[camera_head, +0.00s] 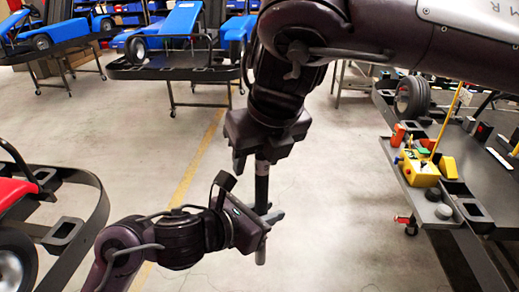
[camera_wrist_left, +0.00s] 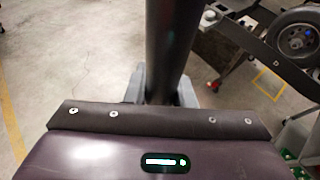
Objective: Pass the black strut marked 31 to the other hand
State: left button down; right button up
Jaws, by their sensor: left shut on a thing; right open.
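The black strut (camera_head: 262,188) stands roughly upright in mid-air between my two grippers; its lower end is greyish. No number is readable on it. My left gripper (camera_head: 265,215), the lower one, is shut on the strut's lower part. My right gripper (camera_head: 257,163) comes from above with its jaws open, at the strut's upper end, which it partly hides. I cannot tell whether its fingers touch the strut. In the left wrist view the strut (camera_wrist_left: 172,45) rises between the left gripper's fingers (camera_wrist_left: 160,90) and runs out of the top edge.
A dark workbench (camera_head: 470,206) at the right carries a yellow box (camera_head: 420,170), an orange item (camera_head: 398,135) and a wheel (camera_head: 411,97). A kart frame with a red part (camera_head: 15,192) is at the left. Blue karts (camera_head: 180,20) stand behind. The floor between is clear.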

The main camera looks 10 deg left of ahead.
jog(key=shift+c, duration=0.3)
grip_shut()
pick_arm(q)
jog(key=c, duration=1.2)
grip_release()
jog(key=shift+o, duration=0.2)
